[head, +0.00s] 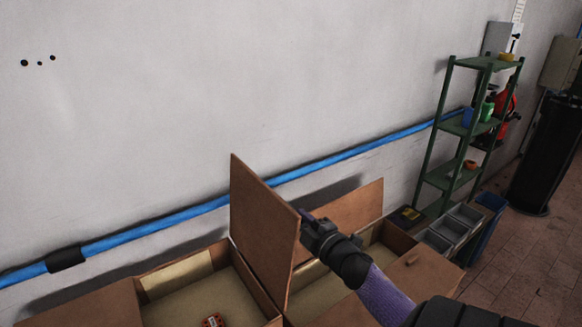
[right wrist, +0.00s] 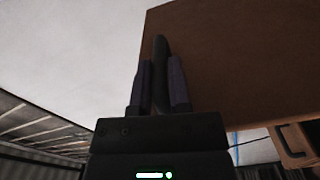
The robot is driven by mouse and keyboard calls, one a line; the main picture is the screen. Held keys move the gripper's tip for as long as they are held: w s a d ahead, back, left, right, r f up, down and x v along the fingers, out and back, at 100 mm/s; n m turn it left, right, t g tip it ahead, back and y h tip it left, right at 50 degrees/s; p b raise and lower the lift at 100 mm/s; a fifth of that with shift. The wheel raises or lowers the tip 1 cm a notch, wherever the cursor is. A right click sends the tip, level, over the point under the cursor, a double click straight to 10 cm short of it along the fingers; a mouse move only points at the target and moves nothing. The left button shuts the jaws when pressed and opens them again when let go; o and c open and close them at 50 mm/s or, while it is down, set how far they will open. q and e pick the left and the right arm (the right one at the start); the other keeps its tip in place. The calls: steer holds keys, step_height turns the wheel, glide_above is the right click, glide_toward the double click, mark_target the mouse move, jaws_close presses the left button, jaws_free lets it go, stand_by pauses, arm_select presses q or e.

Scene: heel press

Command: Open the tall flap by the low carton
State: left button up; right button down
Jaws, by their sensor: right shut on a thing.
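The tall flap (head: 262,225) is a brown panel standing steeply upright between two open cartons. I cannot tell which carton it is hinged to or which is the low one. My left gripper is not visible.
Another flap (head: 345,208) stands raised behind the right carton, and a side flap (head: 425,270) lies outward. A blue pipe (head: 160,226) runs along the wall. Grey bins (head: 455,227) and a green shelf (head: 440,178) stand at the right.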

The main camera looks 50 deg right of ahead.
steer(key=shift+d+r, duration=0.1)
steer(key=shift+d, duration=0.35)
steer(key=c, duration=0.6)
jaws_free()
steer(key=shift+s, duration=0.1)
steer(key=v, duration=1)
